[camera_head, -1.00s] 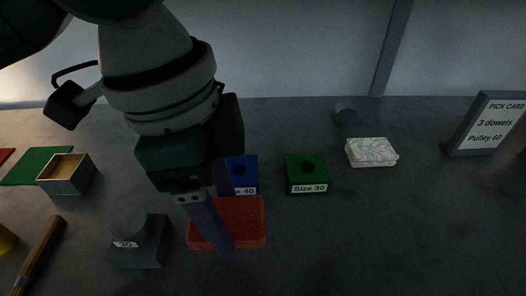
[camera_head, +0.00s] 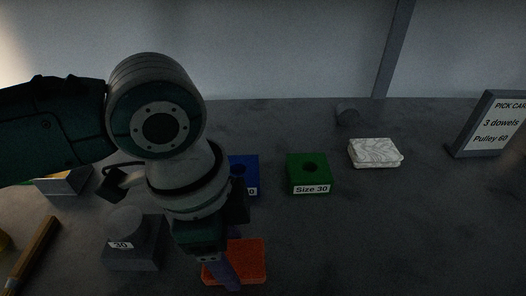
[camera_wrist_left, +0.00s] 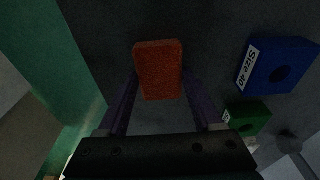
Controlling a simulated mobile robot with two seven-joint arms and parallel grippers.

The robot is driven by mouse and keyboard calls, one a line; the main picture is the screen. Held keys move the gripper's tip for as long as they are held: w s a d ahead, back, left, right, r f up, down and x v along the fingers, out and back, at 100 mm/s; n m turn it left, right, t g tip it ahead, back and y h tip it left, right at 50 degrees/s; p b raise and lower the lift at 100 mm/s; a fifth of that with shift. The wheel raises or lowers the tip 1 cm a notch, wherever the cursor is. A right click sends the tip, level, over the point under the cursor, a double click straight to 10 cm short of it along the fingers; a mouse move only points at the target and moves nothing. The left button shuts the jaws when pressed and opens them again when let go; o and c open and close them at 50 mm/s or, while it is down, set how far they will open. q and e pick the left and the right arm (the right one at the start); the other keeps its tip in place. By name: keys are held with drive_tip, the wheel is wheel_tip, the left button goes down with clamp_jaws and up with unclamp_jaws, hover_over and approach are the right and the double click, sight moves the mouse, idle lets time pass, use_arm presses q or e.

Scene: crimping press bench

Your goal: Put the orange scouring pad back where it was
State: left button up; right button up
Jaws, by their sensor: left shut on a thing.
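The orange scouring pad (camera_head: 254,259) is a flat orange-red block at the bottom middle of the head view. My left gripper (camera_head: 226,274) points down over it and is shut on it. In the left wrist view the pad (camera_wrist_left: 159,66) sits between the two purple fingers, one along each side. Whether the pad's underside touches the bench cannot be told. My right gripper is not in view.
A blue Size 40 block (camera_head: 246,168) and a green Size 30 block (camera_head: 309,172) stand behind the pad. A marbled white block (camera_head: 375,152) and a pick card (camera_head: 489,124) are farther right. A grey "30" piece (camera_head: 134,250) stands left. The bench right of the pad is clear.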

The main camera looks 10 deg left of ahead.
use_arm(q)
drive_tip(key=o, duration=1.3)
drive_tip(key=shift+r, duration=0.45)
wheel_tip(320, 180, up, 11)
drive_tip(key=a+p, duration=0.2)
drive_tip(key=s+d+f+n+t+h, duration=0.2)
drive_tip(key=s+d+n, duration=0.2)
drive_tip(key=s+n, duration=0.1)
drive_tip(key=s+a+n+y, duration=0.1)
drive_tip(key=s+a+n, duration=0.1)
drive_tip(key=a, duration=0.1)
drive_tip(key=s+a+f+n+y, duration=0.1)
drive_tip(key=s+a+n, duration=0.1)
drive_tip(key=a+n, duration=0.1)
drive_tip(key=s+a+f+n+t+y, duration=0.1)
drive_tip(key=s+a+n, duration=0.1)
drive_tip(key=a, duration=0.3)
drive_tip(key=shift+s+a+f+n+y, duration=0.1)
drive_tip(key=shift+s+f+n+y, duration=0.1)
drive_tip(key=shift+s+n+y, duration=0.3)
drive_tip(key=shift+s, duration=0.1)
